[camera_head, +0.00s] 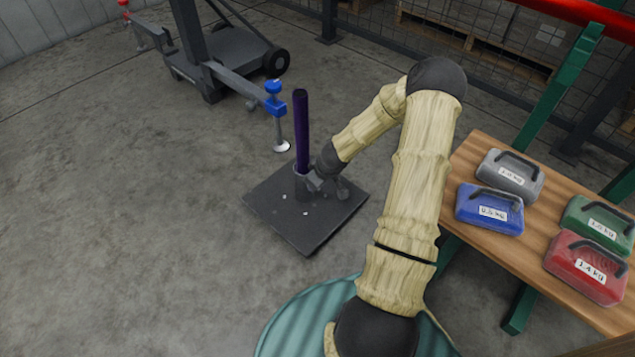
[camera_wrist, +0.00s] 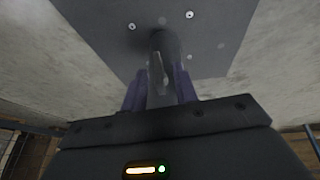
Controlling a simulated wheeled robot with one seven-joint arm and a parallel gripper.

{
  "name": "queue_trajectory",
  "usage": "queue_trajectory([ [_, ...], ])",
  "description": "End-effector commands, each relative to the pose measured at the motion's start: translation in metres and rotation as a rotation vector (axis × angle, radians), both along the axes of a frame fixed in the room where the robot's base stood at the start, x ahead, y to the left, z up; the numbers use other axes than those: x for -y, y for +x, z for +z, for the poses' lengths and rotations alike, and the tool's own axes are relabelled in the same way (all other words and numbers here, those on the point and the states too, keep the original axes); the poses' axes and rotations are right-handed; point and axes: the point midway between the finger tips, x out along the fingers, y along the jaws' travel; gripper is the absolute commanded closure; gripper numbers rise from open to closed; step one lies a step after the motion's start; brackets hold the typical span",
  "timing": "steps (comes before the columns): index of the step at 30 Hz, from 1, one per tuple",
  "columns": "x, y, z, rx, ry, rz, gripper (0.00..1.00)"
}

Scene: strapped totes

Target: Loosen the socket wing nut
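The dark socket (camera_head: 302,187) stands on a square dark base plate (camera_head: 285,222), with a purple pole (camera_head: 301,125) upright in it. My gripper (camera_head: 318,183) is low at the right side of the socket. In the wrist view, my gripper (camera_wrist: 160,82) has its two bluish fingers apart, reaching toward the socket (camera_wrist: 165,45). A thin grey piece (camera_wrist: 155,72), possibly the wing nut, shows between the fingers, and contact with it cannot be made out. In the head view the wing nut is not distinguishable beside my gripper.
A grey wheeled stand (camera_head: 228,70) with a blue clamp (camera_head: 273,100) is behind the plate. At right, a wooden bench (camera_head: 490,250) holds several labelled weights, including a blue one (camera_head: 489,209). Bare concrete floor lies left of the plate.

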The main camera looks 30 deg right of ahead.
Motion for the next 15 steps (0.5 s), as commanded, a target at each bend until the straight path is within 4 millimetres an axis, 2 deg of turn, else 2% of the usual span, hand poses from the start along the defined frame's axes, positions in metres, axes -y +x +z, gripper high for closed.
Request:
queue_trajectory([
  [1,0.0002,-0.0001,0.0003,0.000,0.000,0.000,0.71],
  [5,0.0004,-0.0002,0.0003,0.000,0.000,-0.001,0.96],
  [6,0.0004,-0.0002,0.0003,0.000,0.000,-0.001,1.00],
  [15,0.0005,-0.0006,-0.0004,0.003,-0.010,-0.002,1.00],
])
